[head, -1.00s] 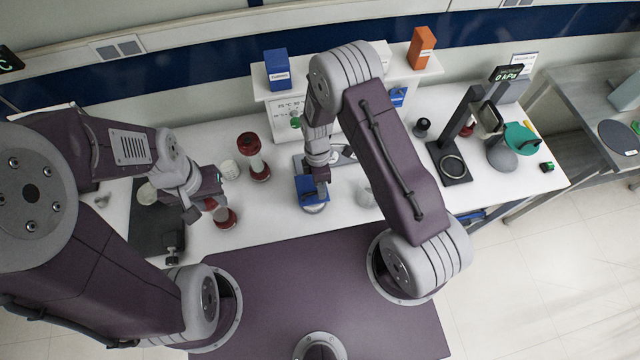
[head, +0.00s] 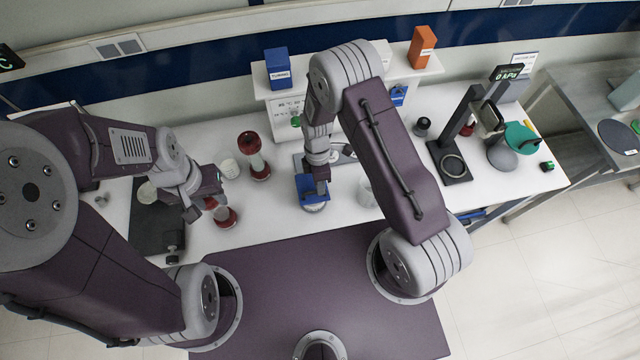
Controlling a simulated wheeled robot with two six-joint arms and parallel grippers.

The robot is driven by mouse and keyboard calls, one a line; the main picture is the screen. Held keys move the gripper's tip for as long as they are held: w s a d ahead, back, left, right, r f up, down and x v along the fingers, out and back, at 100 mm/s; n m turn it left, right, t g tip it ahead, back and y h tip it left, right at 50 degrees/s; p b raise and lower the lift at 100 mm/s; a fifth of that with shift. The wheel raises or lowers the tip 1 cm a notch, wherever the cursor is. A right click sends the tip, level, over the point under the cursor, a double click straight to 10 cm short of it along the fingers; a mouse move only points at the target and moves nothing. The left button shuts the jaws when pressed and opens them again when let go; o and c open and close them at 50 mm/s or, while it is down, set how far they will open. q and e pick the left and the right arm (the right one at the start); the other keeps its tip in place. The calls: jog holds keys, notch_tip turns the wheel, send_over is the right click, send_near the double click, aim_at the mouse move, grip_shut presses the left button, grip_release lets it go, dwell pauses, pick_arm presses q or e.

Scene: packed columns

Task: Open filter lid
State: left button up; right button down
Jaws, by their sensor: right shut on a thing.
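A blue lid-like piece (head: 312,196) sits over a pale round container (head: 314,208) at the front middle of the white bench. My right gripper (head: 320,187) reaches down from above and is shut on the blue piece. Its fingers partly hide the piece, and I cannot tell whether the piece is lifted clear of the container. My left gripper (head: 208,196) is low over the bench to the left, close to a red-and-white round item (head: 226,217). Its fingertips are too small and covered to read, so I cannot tell if it touches that item.
A red-capped column (head: 254,160) and a white cup (head: 230,168) stand behind my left gripper. A white beaker (head: 366,192) stands just right of the blue piece. A black stand (head: 452,165) and a green disc (head: 521,138) are further right. A raised shelf carries blue (head: 278,68) and orange (head: 422,47) boxes.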

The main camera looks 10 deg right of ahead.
jog(key=shift+w, duration=0.1)
dwell(0.7)
jog(key=shift+w+r+g+b, duration=0.2)
jog(key=shift+w+g+b, duration=0.2)
jog(key=shift+g+b, duration=0.25)
jog(key=w+r+g+b, duration=0.1)
jog(key=g+b, duration=0.1)
jog(key=b, duration=0.1)
jog(key=w+r+g+b, duration=0.1)
jog(key=w+g+b, duration=0.1)
jog(key=b, duration=0.1)
jog(key=shift+r, duration=0.1)
jog(key=shift+r+b, duration=0.2)
jog(key=shift+b, duration=0.1)
jog(key=shift+w+r+g, duration=0.15)
jog(key=shift+r+g, duration=0.1)
jog(key=shift+r, duration=0.05)
jog(key=c, duration=1.5)
grip_release()
jog(key=shift+r, duration=0.1)
